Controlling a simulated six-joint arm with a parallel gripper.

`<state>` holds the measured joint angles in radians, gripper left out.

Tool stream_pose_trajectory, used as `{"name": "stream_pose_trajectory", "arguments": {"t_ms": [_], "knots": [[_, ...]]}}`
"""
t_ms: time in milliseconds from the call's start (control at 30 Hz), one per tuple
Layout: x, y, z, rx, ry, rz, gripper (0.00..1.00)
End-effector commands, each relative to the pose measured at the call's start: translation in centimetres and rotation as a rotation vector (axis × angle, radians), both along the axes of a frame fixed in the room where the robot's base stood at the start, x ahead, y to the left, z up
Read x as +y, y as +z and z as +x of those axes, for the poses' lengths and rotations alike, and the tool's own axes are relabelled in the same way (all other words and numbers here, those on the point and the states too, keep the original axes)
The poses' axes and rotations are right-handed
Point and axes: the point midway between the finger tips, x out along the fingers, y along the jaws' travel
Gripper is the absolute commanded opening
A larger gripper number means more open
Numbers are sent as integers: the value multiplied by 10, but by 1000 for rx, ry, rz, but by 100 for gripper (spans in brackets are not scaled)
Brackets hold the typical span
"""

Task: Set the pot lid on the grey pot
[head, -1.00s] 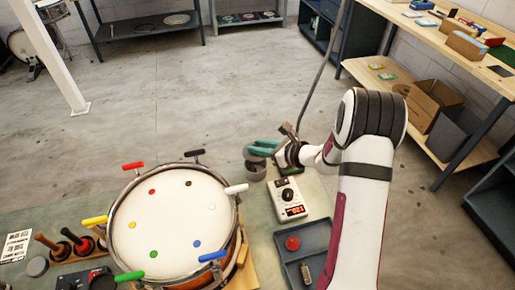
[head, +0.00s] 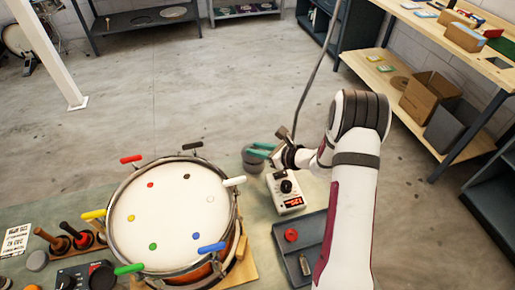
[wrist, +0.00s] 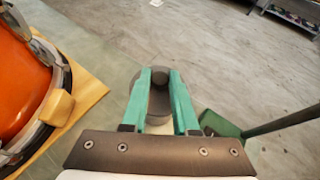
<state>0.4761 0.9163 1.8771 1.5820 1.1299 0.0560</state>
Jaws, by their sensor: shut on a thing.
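My gripper (head: 262,149) has green fingers and is shut on the dark grey pot lid, at the far right of the drum. In the wrist view the lid (wrist: 158,100) shows between the two fingers. The grey pot (head: 252,166) stands on the bench directly below, largely covered by the lid and fingers. The lid looks roughly level and lined up over the pot, very close to its rim. I cannot tell whether it touches.
A white metronome box (head: 287,193) stands just in front of the pot. A grey tray (head: 318,228) holds a red piece (head: 291,235) and a small cylinder. The drum (head: 172,215), with coloured clamps around its rim, fills the bench to the left.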

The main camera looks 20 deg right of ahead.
Motion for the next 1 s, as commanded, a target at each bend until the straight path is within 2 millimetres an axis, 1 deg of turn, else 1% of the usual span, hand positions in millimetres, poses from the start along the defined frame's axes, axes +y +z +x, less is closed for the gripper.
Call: {"name": "stream_pose_trajectory", "arguments": {"t_ms": [567, 1000], "knots": [[0, 0, 0, 0, 0, 0, 0], [0, -9, 0, 0, 0, 1, 0]]}}
